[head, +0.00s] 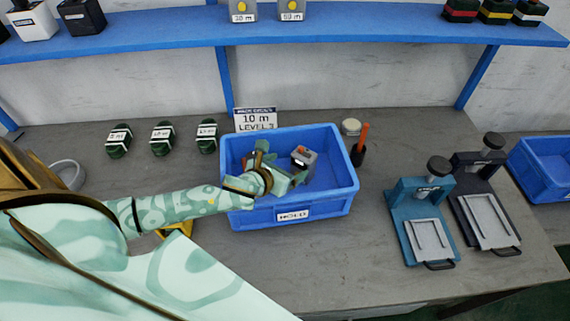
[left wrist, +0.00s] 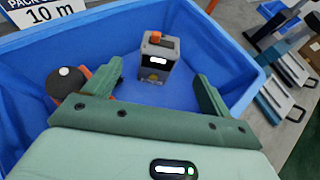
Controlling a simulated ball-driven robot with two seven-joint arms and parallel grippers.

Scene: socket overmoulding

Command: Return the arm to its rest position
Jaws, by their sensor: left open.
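My left gripper (head: 268,166) is over the blue bin labelled HOLD (head: 338,204), with its arm coming in from the left. In the left wrist view the two green fingers of the gripper (left wrist: 150,88) are spread apart with nothing between them. A grey block with an orange top (left wrist: 156,62) stands in the bin beyond the fingertips, apart from them. It also shows in the head view (head: 304,157), right of the gripper. My right gripper is in neither view.
A sign reading 10 m (head: 256,119) stands behind the bin. Several green pieces (head: 163,138) lie left of it. A dark cup with an orange stick (head: 359,153) stands right. Two press-like fixtures (head: 421,215) and another blue bin (head: 545,165) are farther right. A blue shelf (head: 330,31) runs behind.

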